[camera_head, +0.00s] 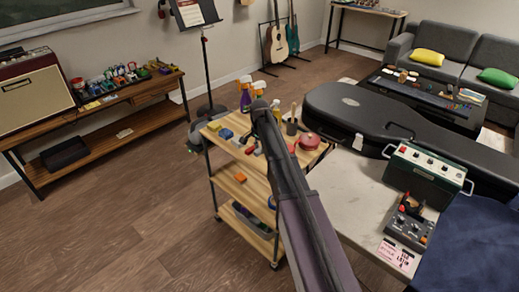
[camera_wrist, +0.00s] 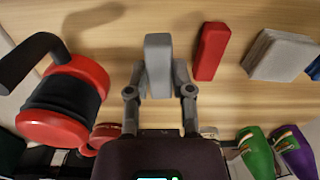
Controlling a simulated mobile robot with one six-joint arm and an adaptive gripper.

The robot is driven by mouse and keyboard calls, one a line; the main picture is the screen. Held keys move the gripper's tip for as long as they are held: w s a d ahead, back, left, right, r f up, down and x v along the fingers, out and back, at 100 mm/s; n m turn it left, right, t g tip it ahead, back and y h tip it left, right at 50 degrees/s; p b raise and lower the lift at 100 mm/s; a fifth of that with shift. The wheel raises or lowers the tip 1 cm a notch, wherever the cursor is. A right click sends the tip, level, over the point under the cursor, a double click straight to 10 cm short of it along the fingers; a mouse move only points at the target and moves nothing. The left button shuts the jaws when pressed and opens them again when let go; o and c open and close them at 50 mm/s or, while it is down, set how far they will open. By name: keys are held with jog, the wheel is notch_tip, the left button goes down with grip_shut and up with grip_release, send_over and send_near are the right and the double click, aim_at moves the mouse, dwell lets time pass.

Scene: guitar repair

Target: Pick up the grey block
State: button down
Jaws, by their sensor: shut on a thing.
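The grey block (camera_wrist: 158,58) is a narrow upright piece with rounded edges, in the upper middle of the wrist view. My gripper (camera_wrist: 159,80) has one finger on each side of it and is shut on it. The block is over the pale wooden surface (camera_wrist: 125,30); I cannot tell whether it touches the wood. In the head view my arm covers the gripper and the block at the trolley's top shelf (camera_head: 222,143).
A red block (camera_wrist: 210,51) and a light grey slab (camera_wrist: 281,54) lie to the right. A red and black round object (camera_wrist: 65,103) is close on the left. Green (camera_wrist: 255,152) and purple (camera_wrist: 296,150) objects are at lower right. A guitar case (camera_head: 400,125) lies beside the trolley.

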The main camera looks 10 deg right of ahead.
jog(key=shift+r+p, duration=0.35)
jog(key=shift+r, duration=0.35)
jog(key=s+a+r+p, duration=0.1)
jog(key=s+a, duration=0.2)
jog(key=s, duration=1.2)
jog(key=shift+s, duration=0.4)
jog(key=shift+d, duration=0.1)
jog(key=c, duration=1)
grip_release()
grip_shut()
notch_tip(320, 180, up, 8)
jog(key=p, duration=0.7)
jog(key=shift+p, duration=0.4)
jog(key=shift+f, duration=0.15)
